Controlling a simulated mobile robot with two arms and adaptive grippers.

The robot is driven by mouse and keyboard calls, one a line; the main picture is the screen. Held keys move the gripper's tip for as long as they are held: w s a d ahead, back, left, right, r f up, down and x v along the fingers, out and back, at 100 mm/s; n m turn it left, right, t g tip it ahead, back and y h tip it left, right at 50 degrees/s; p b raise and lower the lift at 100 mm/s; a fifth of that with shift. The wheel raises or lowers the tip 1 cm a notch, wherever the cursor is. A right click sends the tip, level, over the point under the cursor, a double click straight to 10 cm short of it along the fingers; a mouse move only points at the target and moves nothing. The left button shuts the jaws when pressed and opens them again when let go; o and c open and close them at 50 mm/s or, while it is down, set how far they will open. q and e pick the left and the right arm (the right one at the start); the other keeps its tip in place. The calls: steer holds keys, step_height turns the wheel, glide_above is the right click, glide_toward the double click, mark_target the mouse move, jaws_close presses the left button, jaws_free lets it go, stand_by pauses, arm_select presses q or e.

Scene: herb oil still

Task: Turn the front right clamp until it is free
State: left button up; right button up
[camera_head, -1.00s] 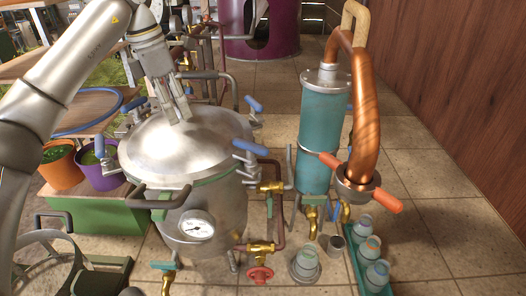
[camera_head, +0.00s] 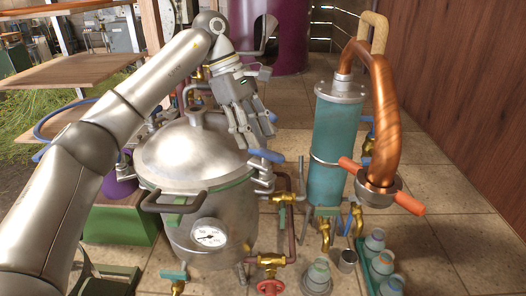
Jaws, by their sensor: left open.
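The front right clamp (camera_head: 266,156) has a blue handle and sits at the right rim of the steel still pot (camera_head: 188,210). Its handle points right, and its metal body runs down the pot's side. My left gripper (camera_head: 257,139) is open, with its fingers pointing down just above and behind the blue handle. I see nothing between the fingers; whether a fingertip touches the handle I cannot tell. The domed lid (camera_head: 190,150) is on the pot. The back right clamp is hidden behind the gripper, and my left arm covers part of the left side. My right gripper is out of view.
A teal condenser (camera_head: 336,140) with a copper pipe (camera_head: 384,110) and orange-handled clamp (camera_head: 409,203) stands to the right. Brass valves (camera_head: 284,198) and a red handwheel (camera_head: 270,287) are low in front. Jars (camera_head: 382,264) stand at the lower right. Tiled floor is free farther right.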

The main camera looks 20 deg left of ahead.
mark_target(260, 148)
arm_select(q)
steer(key=shift+p+x, duration=0.3)
steer(key=shift+x, duration=2.45)
jaws_close()
